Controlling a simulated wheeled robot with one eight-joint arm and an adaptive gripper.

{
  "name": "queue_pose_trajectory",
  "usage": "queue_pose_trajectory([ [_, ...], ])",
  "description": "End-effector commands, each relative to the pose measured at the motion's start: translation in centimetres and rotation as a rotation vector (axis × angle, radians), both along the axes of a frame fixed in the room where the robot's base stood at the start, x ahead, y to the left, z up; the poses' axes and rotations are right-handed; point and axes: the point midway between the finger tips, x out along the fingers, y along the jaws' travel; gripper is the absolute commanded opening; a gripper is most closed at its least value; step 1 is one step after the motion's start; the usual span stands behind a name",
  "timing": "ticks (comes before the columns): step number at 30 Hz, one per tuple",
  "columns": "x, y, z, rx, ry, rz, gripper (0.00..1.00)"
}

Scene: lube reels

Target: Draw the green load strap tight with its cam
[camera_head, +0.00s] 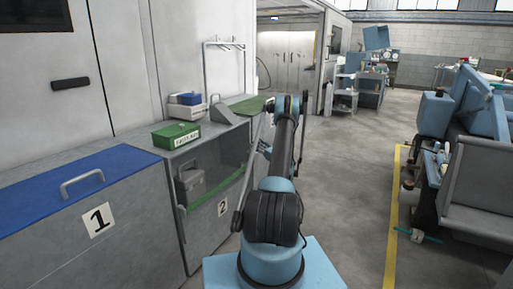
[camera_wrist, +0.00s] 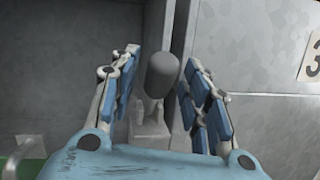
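The green load strap (camera_head: 229,192) runs slantwise across the front of the open bay marked 2, in front of a grey case (camera_head: 191,186). In the wrist view my gripper (camera_wrist: 161,65) is open, with one blue-padded finger on each side of a grey rounded knob (camera_wrist: 162,78). The knob stands on a pale grey fitting (camera_wrist: 150,132), which looks like the strap's cam. I see a gap on both sides of the knob. In the head view my arm hides the cam and most of my gripper.
A blue lid with a handle (camera_head: 82,182) tops bay 1 at the left. A green box (camera_head: 176,136) and a grey wedge-shaped thing (camera_head: 222,112) stand on the counter. A panel marked 3 (camera_wrist: 312,62) is right of the gripper. Open floor (camera_head: 345,190) lies to the right.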

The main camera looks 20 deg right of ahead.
Motion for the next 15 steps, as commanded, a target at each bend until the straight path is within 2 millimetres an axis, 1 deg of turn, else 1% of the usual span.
queue_pose_trajectory([
  [5,0.0,0.0,0.0,0.0,0.0,0.001,0.43],
  [8,-0.4,-0.3,-0.1,0.0,0.0,0.0,0.43],
  [11,-1.3,-0.8,-0.4,-0.001,-0.001,0.0,0.43],
  [15,-3.2,-2.2,-1.1,-0.001,0.001,-0.002,0.43],
])
